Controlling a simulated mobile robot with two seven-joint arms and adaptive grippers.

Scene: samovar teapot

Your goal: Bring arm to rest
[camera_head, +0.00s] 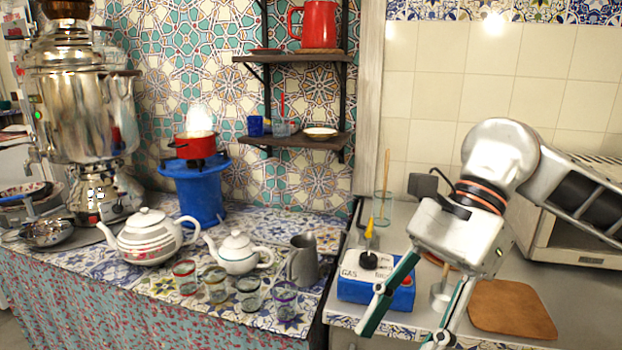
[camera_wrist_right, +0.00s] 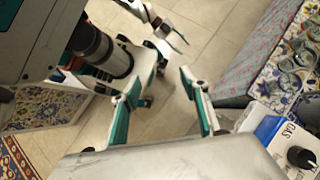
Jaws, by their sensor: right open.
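My right gripper (camera_head: 402,332) hangs from the right arm in the head view, pointing down in front of the counter. Its two fingers are spread apart with nothing between them. In the wrist view its fingers (camera_wrist_right: 166,78) are also apart, with the tiled floor beyond. The gripper stands in front of the blue gas burner box (camera_head: 376,292) and partly covers it. My left gripper is not in the head view. A white and dark jointed part of mine (camera_wrist_right: 158,20) shows at the top of the wrist view; its opening is unclear.
A brown board (camera_head: 510,308) lies right of the gripper on the counter (camera_head: 400,215). A metal pitcher (camera_head: 302,259), small glasses (camera_head: 249,293) and two teapots (camera_head: 237,252) stand left. A toaster oven (camera_head: 575,225) is behind the arm. Floor (camera_wrist_right: 225,25) is open in the wrist view.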

